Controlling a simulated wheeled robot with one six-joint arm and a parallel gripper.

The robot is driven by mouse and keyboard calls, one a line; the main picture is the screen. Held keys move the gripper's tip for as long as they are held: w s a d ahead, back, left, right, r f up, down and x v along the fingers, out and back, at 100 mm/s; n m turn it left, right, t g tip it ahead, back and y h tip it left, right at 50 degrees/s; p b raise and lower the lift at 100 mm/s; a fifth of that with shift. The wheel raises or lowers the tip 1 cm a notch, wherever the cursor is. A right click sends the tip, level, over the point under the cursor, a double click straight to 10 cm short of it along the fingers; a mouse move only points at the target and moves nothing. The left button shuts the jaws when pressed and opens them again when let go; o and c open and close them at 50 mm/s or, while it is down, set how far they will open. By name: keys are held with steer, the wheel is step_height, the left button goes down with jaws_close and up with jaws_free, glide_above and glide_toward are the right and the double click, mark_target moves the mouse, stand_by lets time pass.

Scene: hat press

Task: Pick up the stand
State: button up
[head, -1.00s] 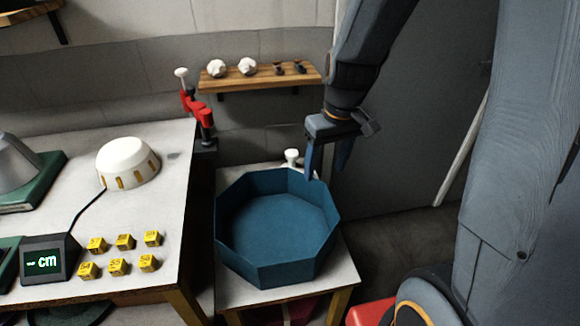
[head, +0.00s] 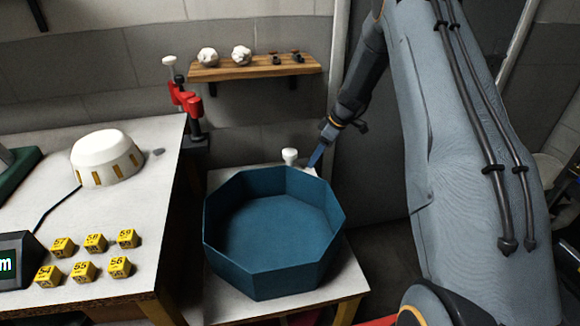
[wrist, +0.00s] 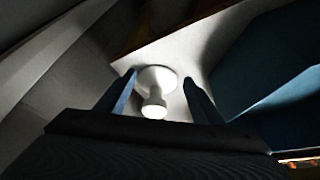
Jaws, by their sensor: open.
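The stand is a small white piece (head: 290,156) with a wide round top and a narrower stem, on the small white table behind the blue octagonal tub. Its lower part is hidden by the tub's rim in the head view. In the wrist view the stand (wrist: 156,82) appears between my two blue fingers, with a gap on each side. My gripper (head: 316,158) is open and empty, close to the right of the stand in the head view. It also shows in the wrist view (wrist: 162,96). I cannot tell its exact distance to the stand.
The blue tub (head: 273,225) fills most of the small table (head: 225,291). A white bowl-shaped form (head: 107,158) and several yellow numbered cubes (head: 95,243) sit on the left table. A red clamp (head: 184,99) and wooden shelf (head: 255,68) are behind.

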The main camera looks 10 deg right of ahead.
mark_target(292, 152)
steer(key=w+a, duration=0.1)
steer(key=a, duration=0.1)
steer(key=w+a, duration=0.2)
steer(key=a, duration=0.1)
steer(key=w+a+p, duration=0.1)
steer(key=w+a, duration=0.1)
steer(key=shift+w+a, duration=0.1)
steer(key=shift+a, duration=0.1)
steer(key=p+x, duration=0.1)
steer(key=x, duration=0.4)
steer(key=shift+c, duration=0.2)
steer(key=c, duration=1)
